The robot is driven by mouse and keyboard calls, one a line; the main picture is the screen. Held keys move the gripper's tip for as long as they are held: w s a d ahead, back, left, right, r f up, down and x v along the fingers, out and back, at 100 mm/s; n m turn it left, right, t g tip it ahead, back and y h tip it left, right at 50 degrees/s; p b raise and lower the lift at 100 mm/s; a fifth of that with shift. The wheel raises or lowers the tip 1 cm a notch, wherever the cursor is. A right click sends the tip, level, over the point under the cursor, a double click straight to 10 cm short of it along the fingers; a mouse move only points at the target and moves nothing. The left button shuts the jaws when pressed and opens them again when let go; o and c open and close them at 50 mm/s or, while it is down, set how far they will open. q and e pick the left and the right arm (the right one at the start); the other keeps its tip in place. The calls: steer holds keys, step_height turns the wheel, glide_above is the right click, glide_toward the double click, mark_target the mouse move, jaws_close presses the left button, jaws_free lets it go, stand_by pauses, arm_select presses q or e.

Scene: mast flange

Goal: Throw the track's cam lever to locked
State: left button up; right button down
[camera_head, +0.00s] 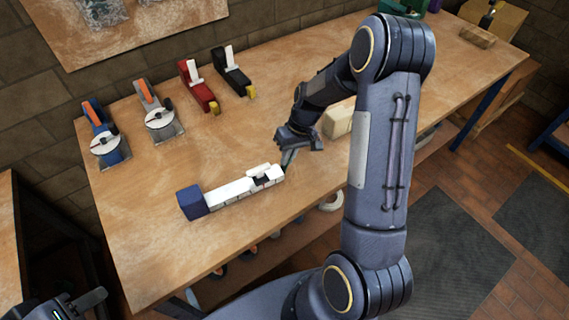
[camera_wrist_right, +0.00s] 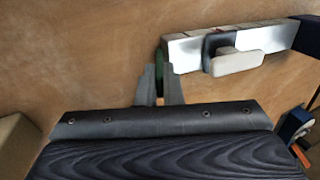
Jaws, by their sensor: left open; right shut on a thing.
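The pale track (camera_head: 232,193) lies on the wooden bench with a dark blue block (camera_head: 192,203) at its left end. My right gripper (camera_head: 288,160) is at the track's right end. In the wrist view its fingers (camera_wrist_right: 160,84) are shut on a narrow green piece (camera_wrist_right: 161,55) at the track's end, mostly hidden between them. Whether it is the cam lever is unclear. My left gripper (camera_head: 80,303) is open and empty, low at left.
Blue (camera_head: 105,143) and grey (camera_head: 160,119) tools with round discs stand behind left. Red (camera_head: 197,88) and black (camera_head: 232,72) clamp-like tools stand beside them. A cream block (camera_head: 338,120) lies right of my right gripper. Bench in front of the track is clear.

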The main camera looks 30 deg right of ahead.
mark_target(284, 169)
steer(key=d+y+b, duration=0.1)
steer(key=b, duration=0.1)
steer(key=d+f+y+b, duration=0.1)
steer(key=y+b, duration=0.1)
steer(key=shift+f+y, duration=0.25)
steer(key=shift+y, duration=0.05)
steer(key=shift+s+d+f+y+b, duration=0.15)
steer(key=shift+d+y+b, duration=0.1)
steer(key=shift+y+b, duration=0.55)
steer(key=shift+w+d+f+y+b, duration=0.1)
steer(key=shift+d+y+b, duration=0.1)
steer(key=shift+y+b, duration=0.55)
steer(key=c, duration=1.6)
jaws_free()
steer(key=shift+o, duration=0.2)
steer(key=v, duration=0.7)
steer(key=shift+d+r+b, duration=0.2)
steer(key=shift+d+b, duration=0.15)
steer(key=shift+b, duration=0.05)
steer(key=shift+s, duration=0.1)
